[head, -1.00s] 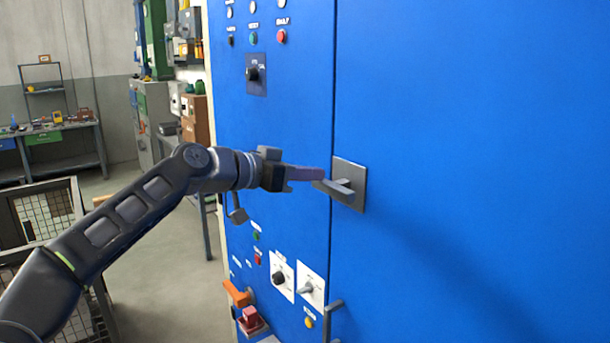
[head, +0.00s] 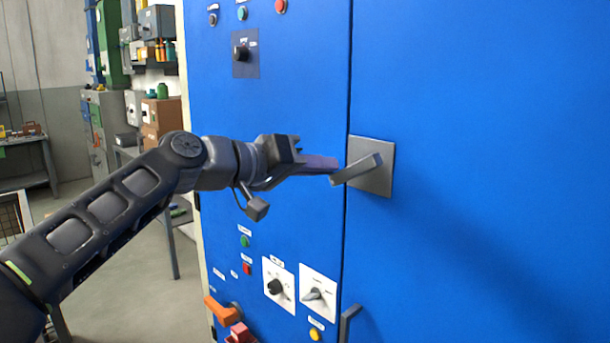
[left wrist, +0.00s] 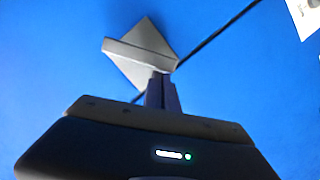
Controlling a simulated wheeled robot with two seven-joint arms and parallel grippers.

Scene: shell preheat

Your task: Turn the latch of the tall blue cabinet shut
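The tall blue cabinet (head: 480,90) fills the middle and right of the head view. Its latch is a grey lever (head: 362,168) on a square grey plate (head: 383,182), just right of the door seam. The lever slants from lower left up to the right. In the left wrist view the lever (left wrist: 135,53) crosses its plate (left wrist: 150,38). My left gripper (head: 335,164) has its purple fingers together at the lever's left end; they (left wrist: 161,80) overlap that end in the wrist view. I cannot tell whether they touch it. My right gripper is out of view.
Left of the seam are a black knob (head: 241,53), two white-plated switches (head: 279,284) and an orange handle (head: 220,311). A dark door handle (head: 348,322) stands out below the latch. Shelves and a bench (head: 30,140) are far behind at left.

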